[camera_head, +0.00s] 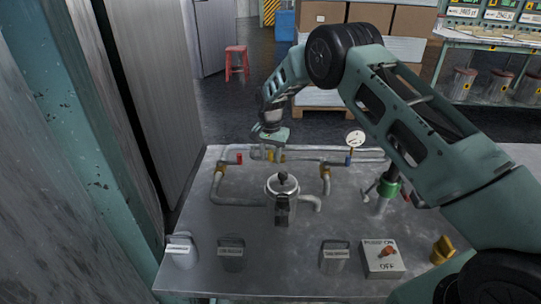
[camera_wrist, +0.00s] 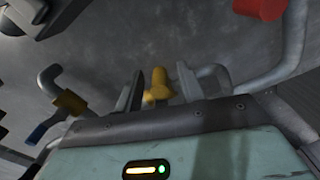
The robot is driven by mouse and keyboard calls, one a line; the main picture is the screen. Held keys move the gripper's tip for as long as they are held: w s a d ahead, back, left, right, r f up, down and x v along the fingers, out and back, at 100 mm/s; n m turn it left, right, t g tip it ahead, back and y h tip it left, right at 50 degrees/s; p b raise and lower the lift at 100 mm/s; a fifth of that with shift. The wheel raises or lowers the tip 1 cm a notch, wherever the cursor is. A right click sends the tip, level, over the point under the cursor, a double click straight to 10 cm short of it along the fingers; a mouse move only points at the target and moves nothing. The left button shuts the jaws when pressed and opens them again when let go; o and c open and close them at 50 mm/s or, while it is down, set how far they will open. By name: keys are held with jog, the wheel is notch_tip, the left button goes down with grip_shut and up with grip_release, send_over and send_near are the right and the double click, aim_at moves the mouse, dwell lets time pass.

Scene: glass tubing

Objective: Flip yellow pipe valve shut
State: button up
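The yellow pipe valve (camera_wrist: 158,84) shows in the wrist view between my two fingers. In the head view a small yellow part of it (camera_head: 278,156) shows on the pipework just below my gripper (camera_head: 277,146), which hides the rest. My gripper (camera_wrist: 159,88) points down at the valve in the wrist view. Its fingers are apart, one on each side of the yellow handle, with a narrow gap visible on both sides. I cannot tell how deep the handle sits between them.
A red valve (camera_head: 239,158) is left of the yellow one and a blue valve (camera_head: 348,160) is right. A gauge (camera_head: 355,139) stands behind. A metal pot (camera_head: 283,187) stands in front on the table (camera_head: 235,218). A switch box (camera_head: 381,260) and lidded containers line the front.

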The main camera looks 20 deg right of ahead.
grip_shut()
jog(key=shift+s+d+r+n+p, duration=0.1)
jog(key=shift+s+d+n+p, duration=0.2)
jog(key=shift+n, duration=0.5)
jog(key=shift+s+d+n+p, duration=0.25)
jog(key=shift+d+n, duration=0.05)
jog(key=shift+n, duration=0.5)
jog(key=shift+s+d+n+p, duration=0.15)
jog(key=shift+d+n, duration=0.15)
jog(key=shift+n, duration=0.45)
jog(key=shift+s+d+n+p, duration=0.15)
jog(key=shift+d+n, duration=0.15)
jog(key=shift+n, duration=0.45)
grip_release()
